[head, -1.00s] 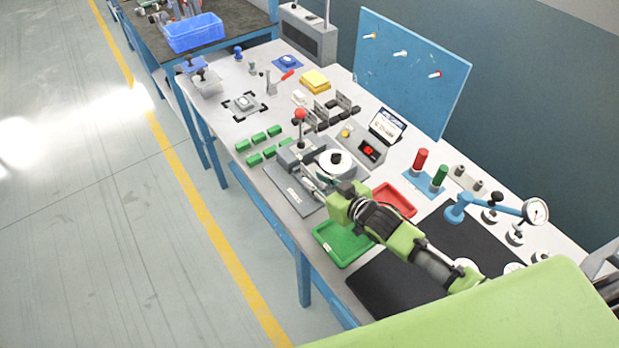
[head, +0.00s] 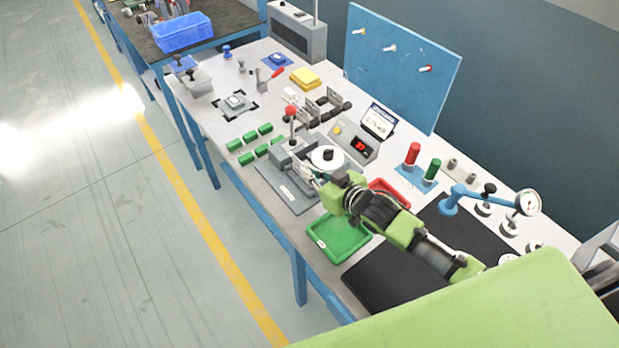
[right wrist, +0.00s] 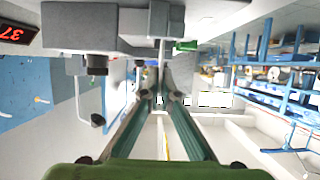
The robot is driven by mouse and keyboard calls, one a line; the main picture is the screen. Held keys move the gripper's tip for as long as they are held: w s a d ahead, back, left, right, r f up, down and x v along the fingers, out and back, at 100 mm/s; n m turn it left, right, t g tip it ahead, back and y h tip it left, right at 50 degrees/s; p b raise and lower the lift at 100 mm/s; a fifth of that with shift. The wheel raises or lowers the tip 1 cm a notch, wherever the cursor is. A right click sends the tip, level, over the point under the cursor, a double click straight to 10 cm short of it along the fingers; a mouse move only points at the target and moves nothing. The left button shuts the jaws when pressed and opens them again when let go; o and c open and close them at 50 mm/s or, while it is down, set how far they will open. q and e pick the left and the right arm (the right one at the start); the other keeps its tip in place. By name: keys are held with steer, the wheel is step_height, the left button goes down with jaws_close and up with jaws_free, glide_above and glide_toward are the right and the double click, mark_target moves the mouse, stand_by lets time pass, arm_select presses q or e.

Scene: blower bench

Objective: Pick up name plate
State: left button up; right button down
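A grey press fixture with a red-knobbed lever (head: 291,110) and a round white dial (head: 326,157) stands mid-bench on a dark base plate (head: 297,198). A small pale strip (head: 285,191) on that base may be the name plate; it is too small to be sure. My right gripper (head: 307,174) is beside the fixture, close to the dial. In the right wrist view its two long fingers (right wrist: 160,97) run forward with a narrow gap between the tips. I see nothing clearly held between them. My left gripper is not in view.
A green tray (head: 318,250) and a red tray (head: 404,204) lie near my right arm. A display box (head: 352,147), several green blocks (head: 249,137), a red cylinder (head: 412,154) and a dial gauge (head: 528,203) crowd the bench. The black mat (head: 385,285) has bare room.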

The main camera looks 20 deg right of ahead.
steer(key=a+r+b, duration=0.3)
steer(key=a+r, duration=0.7)
steer(key=a, duration=0.4)
steer(key=shift+s+r, duration=0.25)
steer(key=shift+s, duration=0.15)
